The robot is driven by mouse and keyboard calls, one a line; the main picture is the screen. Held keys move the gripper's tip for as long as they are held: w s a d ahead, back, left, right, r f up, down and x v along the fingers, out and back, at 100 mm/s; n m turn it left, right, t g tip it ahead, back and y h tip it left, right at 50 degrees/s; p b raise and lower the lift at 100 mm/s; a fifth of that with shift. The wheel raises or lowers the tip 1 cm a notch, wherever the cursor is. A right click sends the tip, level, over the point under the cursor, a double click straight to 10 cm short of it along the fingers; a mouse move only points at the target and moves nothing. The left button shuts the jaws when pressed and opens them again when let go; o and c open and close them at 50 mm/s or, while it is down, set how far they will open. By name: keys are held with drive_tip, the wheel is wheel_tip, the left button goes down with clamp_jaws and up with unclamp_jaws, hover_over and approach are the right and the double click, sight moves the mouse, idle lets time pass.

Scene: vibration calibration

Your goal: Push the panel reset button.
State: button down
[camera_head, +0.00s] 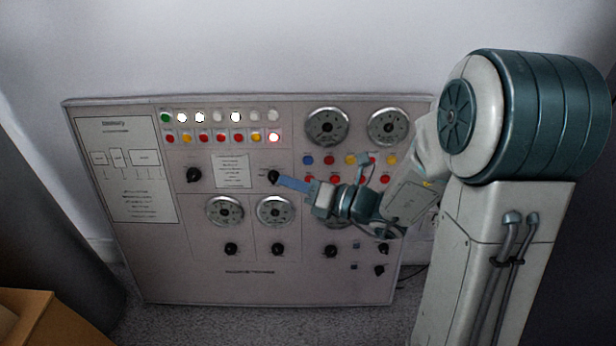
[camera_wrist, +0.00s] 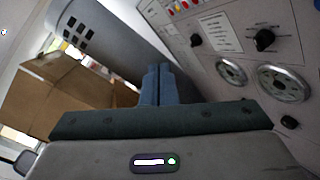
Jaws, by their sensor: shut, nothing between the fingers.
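The grey control panel (camera_head: 215,285) leans against the wall. It carries a row of small coloured buttons (camera_head: 204,139), one of them lit at the right end, and a cluster of blue, red and yellow buttons (camera_head: 329,160). The labels are too small to tell which button is the reset. My gripper (camera_head: 281,180) is shut and empty, its blue fingers pointing left across the panel beside a black knob (camera_head: 273,177). In the wrist view, the shut fingers (camera_wrist: 159,84) show left of the panel face (camera_wrist: 285,15); contact cannot be told. My arm hides part of the panel's right side.
Round gauges (camera_head: 327,126) and black knobs (camera_head: 231,249) stand out from the panel. A cardboard box (camera_head: 50,318) is at the lower left. A dark cylinder (camera_wrist: 105,40) stands beyond my fingers. Grey floor (camera_head: 240,325) lies clear before the panel.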

sight(308, 161)
drive_tip(key=w+d+f+m+t+h+b, duration=0.2)
drive_tip(key=w+d+f+m+t+b, duration=0.2)
drive_tip(key=w+f+m+t, duration=0.1)
wheel_tip(308, 161, down, 3)
drive_tip(key=w+m, duration=0.1)
drive_tip(key=m, duration=0.2)
drive_tip(key=shift+d+r+m+t+h, duration=0.2)
drive_tip(key=shift+m+t+h, duration=0.1)
drive_tip(key=shift+t, duration=0.1)
drive_tip(key=shift+w, duration=0.15)
drive_tip(key=w+f, duration=0.1)
drive_tip(key=w, duration=0.7)
drive_tip(key=shift+w+f+b, duration=0.3)
drive_tip(key=shift+f+b, duration=0.05)
drive_tip(key=shift+b, duration=0.1)
drive_tip(key=shift+w, duration=0.1)
idle(1.0)
drive_tip(key=shift+w+f, duration=0.1)
drive_tip(key=shift+w, duration=0.2)
